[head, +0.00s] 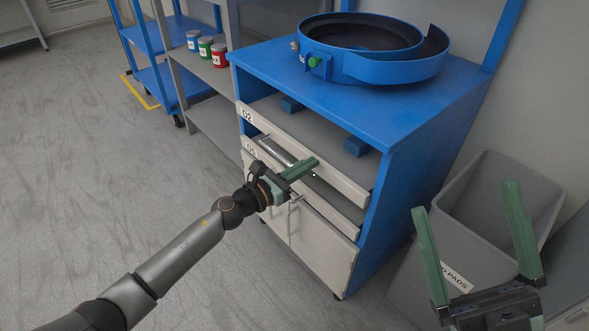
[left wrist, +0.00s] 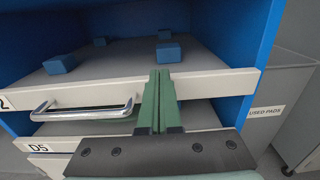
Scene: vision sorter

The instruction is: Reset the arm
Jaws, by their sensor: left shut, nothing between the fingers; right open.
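My left gripper (head: 312,165) is in front of the drawer cabinet, at the open drawer D2 (head: 325,160). Its green fingers are shut together with nothing between them. In the left wrist view the fingers (left wrist: 160,78) point at the drawer's white front (left wrist: 210,86), to the right of its metal handle (left wrist: 85,112). Whether they touch the front I cannot tell. My right gripper (head: 465,198) is open and empty in front of the grey bin at the lower right, its two green fingers wide apart.
Blue blocks (head: 355,146) lie in drawer D2; the left wrist view shows several (left wrist: 60,65). Drawer D5 (left wrist: 95,143) below also stands out. A blue bowl feeder (head: 375,50) sits on top. A USED PADS bin (head: 490,200) stands right. Cans (head: 205,47) stand on a shelf. The left floor is clear.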

